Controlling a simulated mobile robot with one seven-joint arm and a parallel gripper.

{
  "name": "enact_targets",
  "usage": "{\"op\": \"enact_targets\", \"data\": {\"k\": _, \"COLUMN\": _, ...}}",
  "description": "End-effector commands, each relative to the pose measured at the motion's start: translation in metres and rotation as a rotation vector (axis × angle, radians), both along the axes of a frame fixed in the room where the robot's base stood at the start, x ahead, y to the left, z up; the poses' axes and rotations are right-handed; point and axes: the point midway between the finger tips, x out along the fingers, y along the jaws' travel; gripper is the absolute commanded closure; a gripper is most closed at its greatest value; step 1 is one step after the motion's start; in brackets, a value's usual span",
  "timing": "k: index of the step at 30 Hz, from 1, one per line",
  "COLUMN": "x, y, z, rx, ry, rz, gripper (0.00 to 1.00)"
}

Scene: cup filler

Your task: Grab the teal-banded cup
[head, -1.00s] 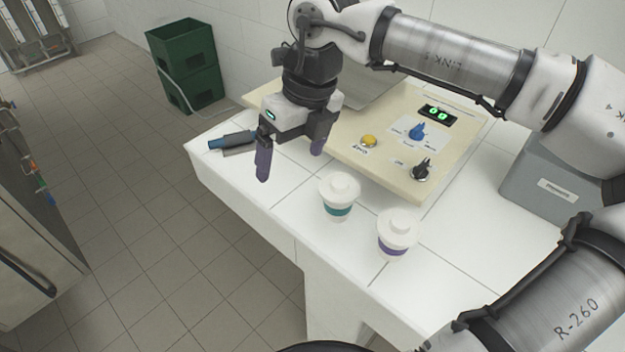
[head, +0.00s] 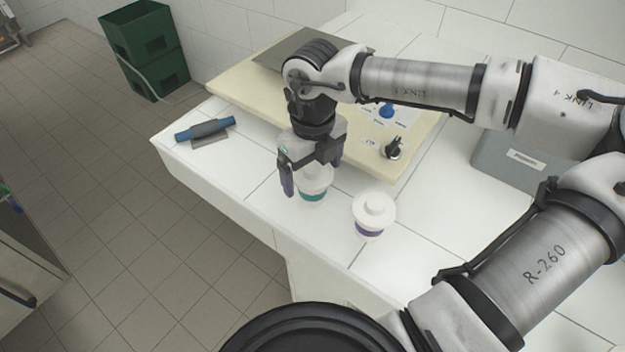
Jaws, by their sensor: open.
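The teal-banded cup (head: 313,194) is white with a white lid and stands upright on the white tiled counter. My gripper (head: 311,182) is open and points down over this cup. One dark purple finger is at the cup's left side; the other is at its right rear, partly hidden. The gripper hides part of the lid. I cannot tell whether the fingers touch the cup. A second white cup with a purple band (head: 369,230) stands upright to the right and nearer.
A cream panel (head: 235,85) with a blue knob (head: 387,110) and a black knob (head: 393,148) lies behind the cups. A blue-handled tool (head: 204,130) lies at the left. A grey box (head: 513,160) stands at the right. Green crates (head: 146,50) are on the floor.

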Motion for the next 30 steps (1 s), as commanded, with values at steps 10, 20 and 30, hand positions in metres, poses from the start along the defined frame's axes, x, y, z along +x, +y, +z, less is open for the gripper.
{"op": "enact_targets", "data": {"k": 10, "x": -0.001, "y": 0.000, "z": -0.034, "rx": 0.001, "ry": 0.001, "rz": 0.002, "gripper": 0.09}}
{"op": "enact_targets", "data": {"k": 20, "x": -0.001, "y": 0.000, "z": -0.034, "rx": 0.000, "ry": 0.000, "rz": 0.001, "gripper": 0.30}}
{"op": "enact_targets", "data": {"k": 30, "x": -0.001, "y": 0.000, "z": -0.034, "rx": 0.001, "ry": -0.001, "rz": 0.001, "gripper": 0.58}}
